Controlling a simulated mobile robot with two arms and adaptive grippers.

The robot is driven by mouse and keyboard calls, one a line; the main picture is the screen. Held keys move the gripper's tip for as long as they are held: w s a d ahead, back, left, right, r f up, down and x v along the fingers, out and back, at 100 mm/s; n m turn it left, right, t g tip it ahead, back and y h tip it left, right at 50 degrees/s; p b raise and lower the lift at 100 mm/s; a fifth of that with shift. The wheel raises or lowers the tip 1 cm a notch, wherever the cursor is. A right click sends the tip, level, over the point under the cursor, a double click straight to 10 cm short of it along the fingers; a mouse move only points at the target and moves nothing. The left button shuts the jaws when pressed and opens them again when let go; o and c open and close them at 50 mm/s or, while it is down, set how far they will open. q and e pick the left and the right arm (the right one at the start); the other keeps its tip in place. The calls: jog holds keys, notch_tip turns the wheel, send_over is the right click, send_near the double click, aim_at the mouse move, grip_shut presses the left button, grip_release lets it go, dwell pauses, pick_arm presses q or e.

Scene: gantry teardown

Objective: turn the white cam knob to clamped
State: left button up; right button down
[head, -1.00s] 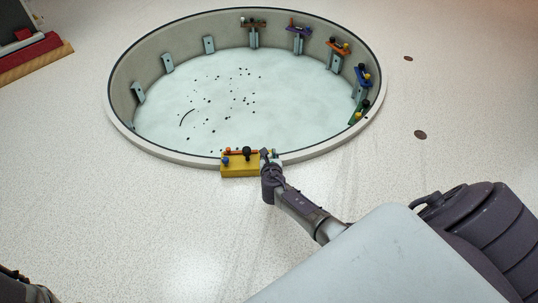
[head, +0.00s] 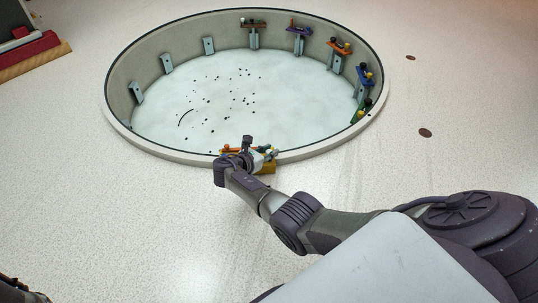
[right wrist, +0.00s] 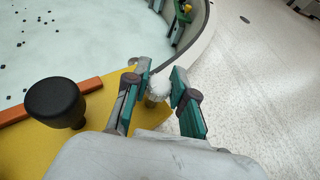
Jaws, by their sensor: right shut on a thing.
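A yellow fixture block (head: 268,169) sits on the near rim of the round pit. In the right wrist view its yellow top (right wrist: 98,150) carries a white cam knob (right wrist: 159,86) near its right end. My right gripper (right wrist: 163,90) has a teal-padded finger on each side of the knob and is shut on it. In the head view my right gripper (head: 265,154) is over the block and hides much of it, and the knob is hard to make out. My left gripper is not clearly in view; only a dark part of my arm shows at the bottom left corner.
On the block stand a black round knob (right wrist: 56,102) and an orange bar (right wrist: 88,86), left of my fingers. The round pit's rim (head: 116,122) curves away behind. Several coloured fixtures, such as a purple one (head: 299,29), line its far wall.

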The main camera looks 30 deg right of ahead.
jog(key=shift+m+g, duration=0.3)
jog(key=shift+g, duration=0.1)
jog(key=c, duration=0.9)
grip_release()
jog(key=shift+c, duration=0.2)
jog(key=v, duration=0.7)
jog(key=shift+a, duration=0.15)
jog(key=shift+s, duration=0.15)
